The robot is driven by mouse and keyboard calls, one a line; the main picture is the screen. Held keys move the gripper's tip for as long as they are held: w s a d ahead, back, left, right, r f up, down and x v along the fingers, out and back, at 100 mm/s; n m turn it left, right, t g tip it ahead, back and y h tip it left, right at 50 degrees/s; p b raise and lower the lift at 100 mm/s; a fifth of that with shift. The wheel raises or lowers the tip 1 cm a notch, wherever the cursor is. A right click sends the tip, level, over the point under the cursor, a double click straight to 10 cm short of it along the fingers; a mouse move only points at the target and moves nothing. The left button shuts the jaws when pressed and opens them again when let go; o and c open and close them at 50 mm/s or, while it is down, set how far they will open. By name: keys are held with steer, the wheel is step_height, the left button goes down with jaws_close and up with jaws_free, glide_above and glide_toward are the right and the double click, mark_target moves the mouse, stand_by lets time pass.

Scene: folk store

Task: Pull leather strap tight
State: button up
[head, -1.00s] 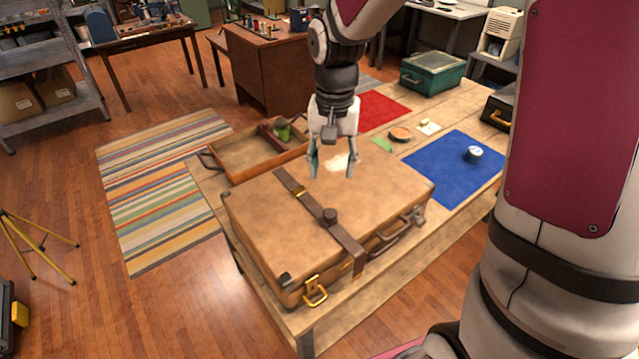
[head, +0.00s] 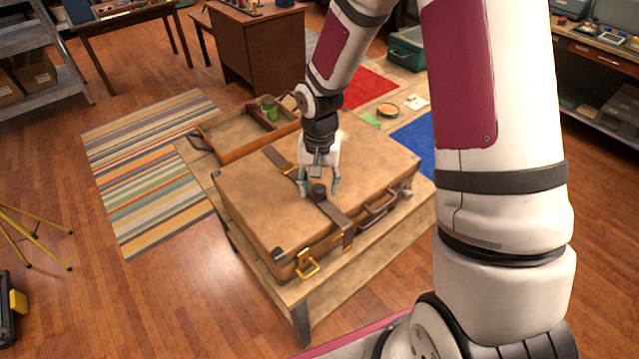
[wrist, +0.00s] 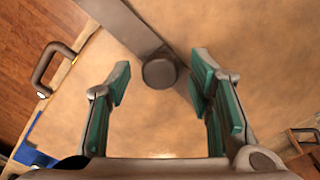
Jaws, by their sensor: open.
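A tan leather suitcase (head: 265,205) lies flat and closed on the low wooden table. A dark leather strap (head: 334,213) runs across its lid, with a brass buckle near the far end. A round dark knob (head: 319,190) stands on the strap near the middle of the lid. My gripper (head: 320,192) is open and empty just above the lid at the knob. In the wrist view the knob (wrist: 159,73) shows ahead, between the two spread fingers, with the strap (wrist: 125,25) running diagonally past it. I cannot tell whether the fingers touch the lid.
An open wooden tray (head: 235,155) with a green item sits behind the suitcase. The suitcase's handle (head: 380,205) and brass latch (head: 307,265) are on its front side. A blue mat (head: 418,140) and a red mat (head: 368,88) lie on the table.

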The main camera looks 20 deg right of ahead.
steer(key=shift+c, duration=0.3)
jaws_close()
steer(key=shift+w+a+f+b, duration=0.1)
steer(key=shift+w+a+b, duration=0.2)
steer(key=shift+w, duration=0.35)
steer(key=shift+w+a+r+b, duration=0.15)
steer(key=shift+w+b, duration=0.2)
steer(key=shift+w, duration=0.35)
steer(key=shift+w+a+f+b, duration=0.2)
steer(key=shift+w+b, duration=0.15)
steer(key=shift+w, duration=0.3)
steer(key=shift+o, duration=0.3)
jaws_free()
step_height(320, 180, up, 12)
